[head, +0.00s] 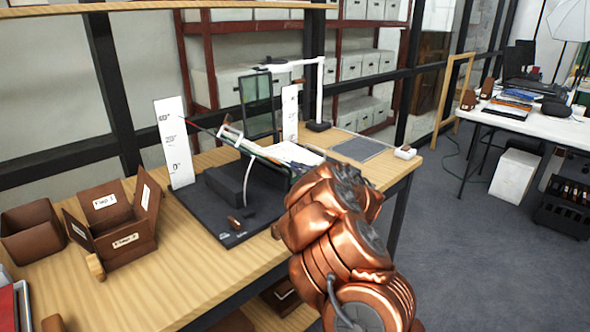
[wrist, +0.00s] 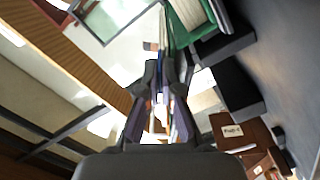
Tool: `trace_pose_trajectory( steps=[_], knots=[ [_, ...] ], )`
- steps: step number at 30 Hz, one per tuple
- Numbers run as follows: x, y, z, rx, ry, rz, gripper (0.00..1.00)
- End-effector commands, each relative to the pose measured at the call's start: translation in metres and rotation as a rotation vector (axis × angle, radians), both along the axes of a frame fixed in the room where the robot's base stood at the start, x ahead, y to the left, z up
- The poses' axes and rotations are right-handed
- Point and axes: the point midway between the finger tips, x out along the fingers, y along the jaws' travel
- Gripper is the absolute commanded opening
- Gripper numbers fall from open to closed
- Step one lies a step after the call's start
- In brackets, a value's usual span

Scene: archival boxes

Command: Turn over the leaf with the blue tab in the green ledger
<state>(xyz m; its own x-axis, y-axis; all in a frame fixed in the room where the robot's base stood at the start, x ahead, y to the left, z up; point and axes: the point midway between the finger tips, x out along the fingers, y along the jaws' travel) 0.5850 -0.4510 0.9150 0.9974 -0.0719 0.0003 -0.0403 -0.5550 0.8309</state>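The green ledger (wrist: 190,18) shows at the top of the wrist view, with pale pages and thin leaf edges beside it. In the head view its pale open pages (head: 291,153) lie on a dark stand, partly hidden behind my copper arm. My gripper (wrist: 163,75) is at the leaf edges, its two dark fingers close together with a narrow gap. Whether a leaf is pinched between them is unclear. A small orange-brown tab (wrist: 150,46) shows just beyond the fingertips. I cannot make out the blue tab clearly. My fingers are hidden in the head view.
The black base (head: 255,195) carries dark blocks and upright white panels (head: 174,143). A brown box with labelled flaps (head: 115,225) stands to the left on the wooden table (head: 185,270). A grey mat (head: 358,149) lies behind at right. A lamp post (head: 319,90) rises behind the stand.

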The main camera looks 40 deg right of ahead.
Motion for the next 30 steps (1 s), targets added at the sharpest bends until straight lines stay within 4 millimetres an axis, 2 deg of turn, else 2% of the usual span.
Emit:
trace_pose_trajectory(
  steps=[13, 20, 30],
  knots=[
    [0.000, 0.000, 0.001, 0.031, 0.000, 0.003, 0.00],
    [0.000, -0.005, 0.006, 0.194, -0.013, 0.001, 0.00],
    [0.000, -0.010, 0.004, 0.418, -0.029, 0.002, 0.00]
  ],
)
